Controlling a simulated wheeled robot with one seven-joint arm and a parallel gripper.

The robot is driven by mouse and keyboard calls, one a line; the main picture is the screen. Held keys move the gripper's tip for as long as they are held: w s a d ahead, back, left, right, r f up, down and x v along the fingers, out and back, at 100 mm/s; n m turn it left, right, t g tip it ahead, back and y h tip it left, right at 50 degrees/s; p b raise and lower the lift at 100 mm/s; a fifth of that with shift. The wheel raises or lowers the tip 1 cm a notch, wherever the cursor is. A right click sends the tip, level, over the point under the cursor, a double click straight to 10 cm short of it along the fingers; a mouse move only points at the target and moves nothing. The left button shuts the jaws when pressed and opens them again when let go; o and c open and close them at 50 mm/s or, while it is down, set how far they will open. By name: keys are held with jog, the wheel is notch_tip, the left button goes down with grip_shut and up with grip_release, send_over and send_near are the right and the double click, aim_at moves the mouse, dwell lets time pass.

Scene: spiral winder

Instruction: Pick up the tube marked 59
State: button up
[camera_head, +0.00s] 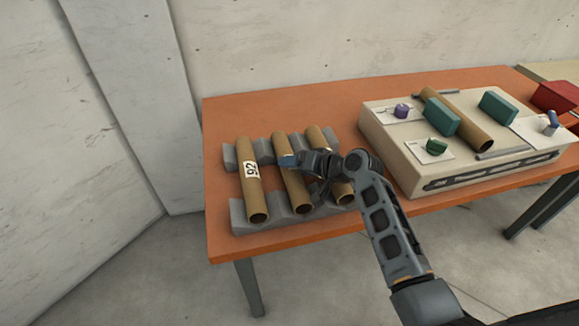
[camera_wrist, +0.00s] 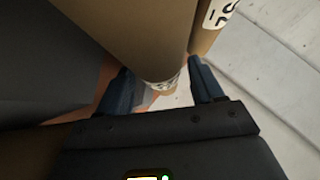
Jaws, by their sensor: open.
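Three brown cardboard tubes lie side by side on a grey rack. The left tube (camera_head: 254,207) has a white label that seems to read 92. My gripper (camera_head: 292,162) is over the middle tube (camera_head: 296,191), and my gripper and arm partly cover the right tube (camera_head: 317,138). No label reading 59 is legible. In the wrist view my gripper (camera_wrist: 165,88) is open. A large tube (camera_wrist: 130,30) is close to the camera, above the fingers. A labelled tube (camera_wrist: 204,38) is beside it, its label cut off. Whether the fingers straddle a tube is unclear.
The grey rack (camera_head: 240,212) stands on the orange table (camera_head: 225,115). A beige winder machine (camera_head: 400,150) at the right holds another tube (camera_head: 470,128), teal blocks and knobs. A red box (camera_head: 555,97) is at the far right. The table's back left is clear.

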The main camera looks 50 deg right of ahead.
jog(key=shift+w+f, duration=0.1)
jog(key=shift+w, duration=0.05)
jog(key=c, duration=0.9)
jog(key=shift+o, duration=0.2)
